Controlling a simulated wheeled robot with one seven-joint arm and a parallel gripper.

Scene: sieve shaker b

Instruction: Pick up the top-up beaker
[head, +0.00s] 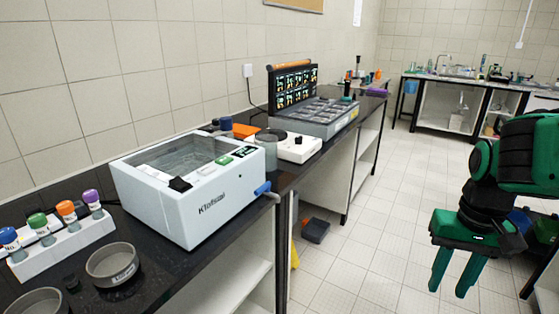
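A clear grey, beaker-like vessel (268,146) stands on the dark bench just behind the right end of the white water bath (190,215). It may be the top-up beaker, but I read no label on it. The bath hides its lower part. My green gripper (455,278) hangs at the right of the head view, over the tiled floor, well away from the bench. Its two fingers point down and stand apart, with nothing between them.
A white hotplate-like device (296,146) stands beside the vessel, with an orange box (245,131) behind. A rack of coloured-cap bottles (65,245) and a round sieve pan (112,264) are at front left. The aisle floor (375,240) is largely clear; a dark bin (316,231) stands by the bench.

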